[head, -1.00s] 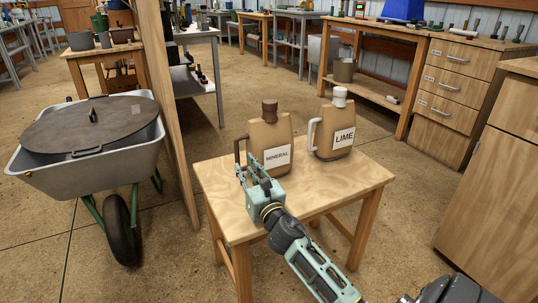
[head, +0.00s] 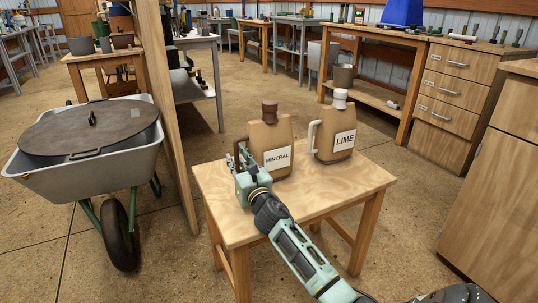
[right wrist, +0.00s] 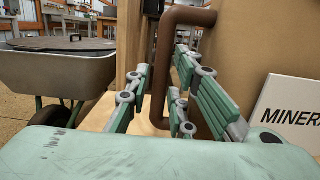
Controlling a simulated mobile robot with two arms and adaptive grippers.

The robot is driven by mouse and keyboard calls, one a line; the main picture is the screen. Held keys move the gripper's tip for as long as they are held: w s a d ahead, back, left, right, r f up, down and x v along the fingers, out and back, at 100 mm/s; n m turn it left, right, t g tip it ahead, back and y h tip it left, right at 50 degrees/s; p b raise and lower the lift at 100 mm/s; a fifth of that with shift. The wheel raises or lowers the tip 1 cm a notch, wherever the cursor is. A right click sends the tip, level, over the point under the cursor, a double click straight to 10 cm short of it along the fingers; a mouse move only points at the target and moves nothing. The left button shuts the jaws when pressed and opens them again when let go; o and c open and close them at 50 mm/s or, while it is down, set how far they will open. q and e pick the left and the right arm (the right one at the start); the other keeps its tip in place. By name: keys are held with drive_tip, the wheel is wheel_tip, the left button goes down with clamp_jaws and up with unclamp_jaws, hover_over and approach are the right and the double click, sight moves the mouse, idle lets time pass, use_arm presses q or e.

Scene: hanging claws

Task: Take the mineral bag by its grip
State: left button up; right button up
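The mineral bag (head: 270,145) is a tan jug-like container with a brown cap, a brown grip on its left side and a white MINERAL label. It stands upright on a small wooden table (head: 225,205). My right gripper (head: 240,158) is at the grip side of the bag. In the right wrist view its green fingers are apart, with the brown grip (right wrist: 162,60) showing between them. Contact with the grip cannot be made out. The bag's label (right wrist: 290,112) shows at the right there. My left gripper is not in view.
A similar lime bag (head: 335,130) with a white cap and grip stands close to the right on the same table. A wheelbarrow (head: 95,180) with a round dark lid and a wooden post (head: 168,110) stand left of the table. The front tabletop is mostly clear.

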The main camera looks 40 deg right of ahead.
drive_tip(key=shift+c, duration=0.5)
clamp_jaws()
drive_tip(key=shift+r, duration=0.25)
drive_tip(key=shift+r, duration=0.1)
